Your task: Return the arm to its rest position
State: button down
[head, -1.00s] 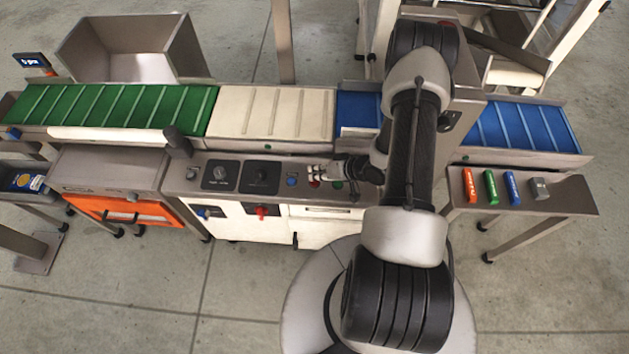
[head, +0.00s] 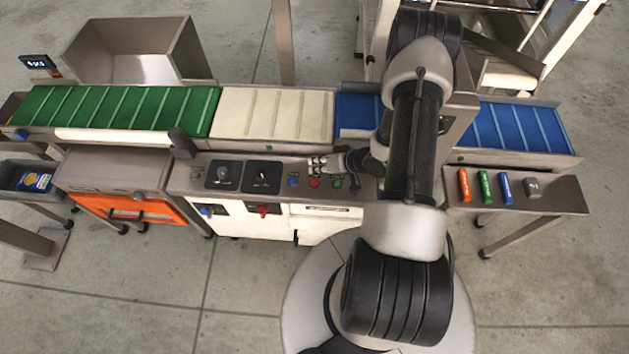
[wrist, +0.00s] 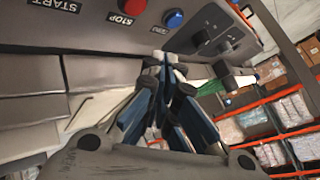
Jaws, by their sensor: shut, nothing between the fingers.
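My arm reaches up from the base and over the control panel (head: 235,174) of the weighing line in the head view. My gripper (head: 316,162) is at the panel's right part, just behind the red button (head: 315,183) and the green button (head: 337,184). It is shut and empty. In the wrist view my gripper's fingers (wrist: 165,62) come together below the red STOP button (wrist: 133,6) and the blue button (wrist: 173,18). I cannot tell how far the fingertips are from the panel.
Behind the panel run a green belt (head: 115,109), a cream belt (head: 272,113) and a blue belt (head: 515,127). A side shelf (head: 560,195) with red, green and blue pieces stands right. An orange-fronted cabinet (head: 120,209) stands left. The front floor is clear.

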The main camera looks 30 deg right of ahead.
dwell(0.4)
jog(key=w+d+r+n+h, duration=0.1)
jog(key=w+d+r+h, duration=0.15)
jog(key=r, duration=0.35)
jog(key=w+d+r+h, duration=0.2)
jog(key=w+d+r, duration=0.1)
jog(key=r, duration=0.3)
notch_tip(320, 180, up, 16)
jog(key=s+a+g+h, duration=0.1)
jog(key=s+a+h, duration=0.1)
jog(key=h, duration=0.1)
jog(key=s+a+r+g, duration=0.1)
jog(key=s+a+r, duration=0.6)
jog(key=s+r, duration=0.35)
jog(key=s+a+r+n+g+y+b, duration=0.1)
jog(key=s+a+r+y, duration=0.1)
jog(key=s+a, duration=0.7)
jog(key=s+r, duration=0.1)
jog(key=s, duration=0.3)
jog(key=shift+a+n+y, duration=0.3)
jog(key=shift+a+y, duration=0.05)
jog(key=shift+a, duration=0.05)
